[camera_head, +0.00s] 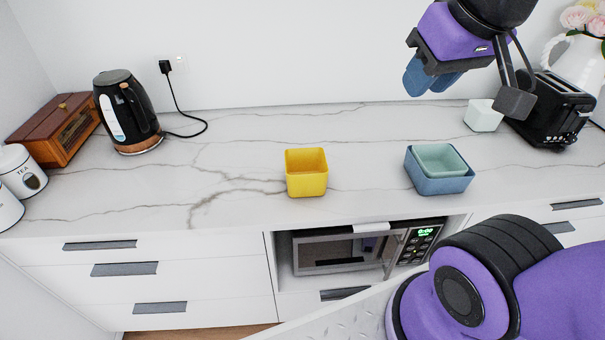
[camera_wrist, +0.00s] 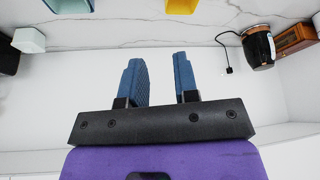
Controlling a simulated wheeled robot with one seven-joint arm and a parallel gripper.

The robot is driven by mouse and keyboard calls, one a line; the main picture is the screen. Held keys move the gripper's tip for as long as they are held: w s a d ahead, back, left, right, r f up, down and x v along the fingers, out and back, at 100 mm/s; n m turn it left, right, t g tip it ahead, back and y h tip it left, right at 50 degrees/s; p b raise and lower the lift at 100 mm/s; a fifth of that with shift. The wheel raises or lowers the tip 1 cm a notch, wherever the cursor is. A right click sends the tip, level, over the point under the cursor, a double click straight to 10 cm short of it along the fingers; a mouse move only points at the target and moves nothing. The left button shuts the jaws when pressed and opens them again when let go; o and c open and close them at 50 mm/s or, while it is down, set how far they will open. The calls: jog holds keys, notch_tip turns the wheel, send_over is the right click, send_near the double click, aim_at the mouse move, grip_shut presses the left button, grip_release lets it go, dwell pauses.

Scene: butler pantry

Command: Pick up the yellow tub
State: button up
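The yellow tub (camera_head: 307,181) is a small square open tub standing upright on the marble counter, near the middle. It also shows at the top edge of the wrist view (camera_wrist: 182,6), partly cut off. My gripper (camera_head: 419,84) is raised above the counter at the upper right, well apart from the tub. In the wrist view its two blue fingers (camera_wrist: 160,64) stand apart with nothing between them.
A blue tub (camera_head: 440,185) with a pale green tub (camera_head: 441,158) nested in it stands right of the yellow tub. A white tub (camera_head: 483,116) and black toaster (camera_head: 553,109) stand behind right. A black kettle (camera_head: 127,112) and wooden box (camera_head: 56,130) stand left.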

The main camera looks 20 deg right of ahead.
jog(key=shift+o, duration=0.5)
jog(key=w+f+n+g+h, duration=0.1)
jog(key=w+f+n+g, duration=0.1)
jog(key=w+f+n, duration=0.7)
jog(key=w+f+n+g, duration=0.2)
jog(key=w+f+n, duration=0.4)
jog(key=w+n, duration=0.7)
jog(key=shift+w+a+f+n+g+y, duration=0.2)
jog(key=shift+w+f+n, duration=0.35)
jog(key=shift+f+n, duration=1.8)
jog(key=shift+w+a+f+n+g+y, duration=0.15)
jog(key=shift+w+f+n+y, duration=0.75)
jog(key=shift+f, duration=2.55)
jog(key=shift+w+a+f+n+g+h, duration=0.15)
jog(key=shift+w+f+n+h, duration=0.15)
jog(key=shift+f+n, duration=2.25)
jog(key=shift+f+m, duration=0.35)
jog(key=shift+m, duration=0.05)
